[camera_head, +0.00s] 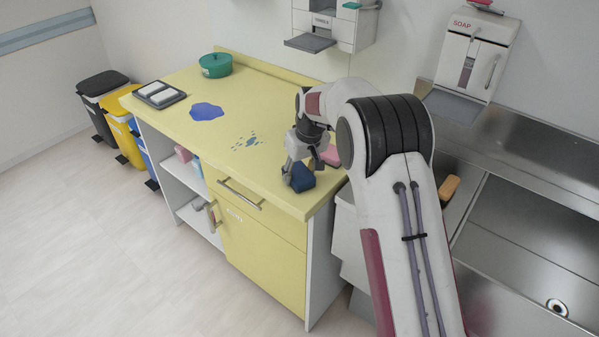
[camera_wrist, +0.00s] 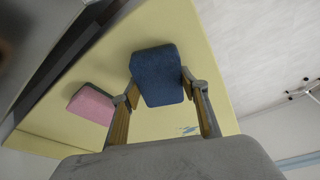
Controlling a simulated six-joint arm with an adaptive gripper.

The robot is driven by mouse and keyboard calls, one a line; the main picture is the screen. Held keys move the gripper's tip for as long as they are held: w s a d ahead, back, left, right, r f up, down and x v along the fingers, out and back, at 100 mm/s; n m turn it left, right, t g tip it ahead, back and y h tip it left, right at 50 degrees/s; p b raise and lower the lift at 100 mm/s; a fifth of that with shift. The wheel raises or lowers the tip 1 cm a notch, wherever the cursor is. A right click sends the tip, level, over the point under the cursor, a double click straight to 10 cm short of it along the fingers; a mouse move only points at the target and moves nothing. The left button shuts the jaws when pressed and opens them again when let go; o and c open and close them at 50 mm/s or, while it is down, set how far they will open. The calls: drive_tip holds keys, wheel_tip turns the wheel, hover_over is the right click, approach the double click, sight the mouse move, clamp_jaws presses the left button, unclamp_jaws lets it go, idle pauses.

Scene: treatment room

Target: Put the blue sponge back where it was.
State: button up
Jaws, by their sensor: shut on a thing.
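The blue sponge (camera_head: 302,177) is dark blue and block-shaped, at the right front of the yellow counter (camera_head: 180,127). My gripper (camera_head: 300,170) is over it, with its fingers at the sponge's sides. In the wrist view the sponge (camera_wrist: 158,75) sits between the two fingertips of my gripper (camera_wrist: 160,88), which are shut on it. It is close to the counter top; I cannot tell whether it touches. A pink sponge (camera_wrist: 92,103) lies beside it on the counter, and in the head view this pink sponge (camera_head: 331,155) is partly hidden behind my gripper.
A blue spill (camera_head: 207,111) and blue splashes (camera_head: 247,141) mark the counter. A green pot (camera_head: 216,65) and a dark tray (camera_head: 159,95) stand farther left. A steel sink (camera_head: 535,235) with an orange sponge (camera_head: 450,188) at its edge is at right. The counter's middle is free of objects.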

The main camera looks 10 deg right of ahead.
sight(303, 178)
drive_tip(key=shift+f, duration=0.15)
drive_tip(key=o, duration=1)
drive_tip(key=shift+v, duration=3.75)
